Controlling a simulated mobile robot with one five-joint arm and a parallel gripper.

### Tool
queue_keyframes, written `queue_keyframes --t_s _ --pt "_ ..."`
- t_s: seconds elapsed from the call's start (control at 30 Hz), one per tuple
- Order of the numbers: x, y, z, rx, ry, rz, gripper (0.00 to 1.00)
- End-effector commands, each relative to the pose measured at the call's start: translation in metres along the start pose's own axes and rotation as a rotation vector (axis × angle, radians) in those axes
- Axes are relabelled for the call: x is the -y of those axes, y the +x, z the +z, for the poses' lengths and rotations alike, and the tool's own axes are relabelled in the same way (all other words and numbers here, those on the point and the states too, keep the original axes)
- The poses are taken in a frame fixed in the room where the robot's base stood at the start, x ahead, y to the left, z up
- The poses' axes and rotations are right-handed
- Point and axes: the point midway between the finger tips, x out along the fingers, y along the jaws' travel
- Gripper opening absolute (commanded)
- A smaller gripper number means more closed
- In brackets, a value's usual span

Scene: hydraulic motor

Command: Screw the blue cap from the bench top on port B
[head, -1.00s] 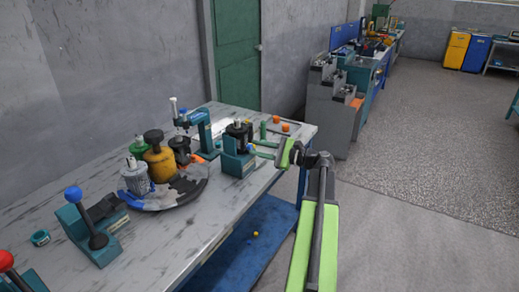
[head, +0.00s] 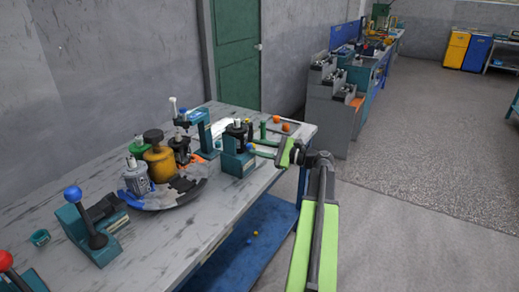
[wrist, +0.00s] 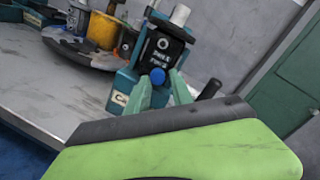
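The motor (wrist: 163,46) is a black body in a teal stand, with a pale shaft on top; the stand shows in the head view (head: 237,163). The blue cap (wrist: 157,76) is at the motor's lower front, against or very near it; in the head view it is a small blue spot (head: 251,146). My gripper (wrist: 159,80) has its green fingers on either side of the cap, apart, with what look like narrow gaps. In the head view my gripper (head: 252,148) reaches the motor from the right. Port B is hidden or too small to tell.
A lever unit with a blue knob (head: 73,194) stands at front left. A yellow pot (head: 158,162) and other parts crowd a round tray (head: 165,202). A teal press (head: 201,130) and orange caps (head: 286,127) are behind. The bench's front centre (head: 190,240) is clear.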

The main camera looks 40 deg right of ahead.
Motion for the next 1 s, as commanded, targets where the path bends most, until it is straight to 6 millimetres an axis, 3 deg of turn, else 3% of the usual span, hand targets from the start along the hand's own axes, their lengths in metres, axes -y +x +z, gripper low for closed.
queue_keyframes --t_s 1.0 --pt "-0.0115 0.0114 0.0033 -0.004 -0.059 0.018 0.31"
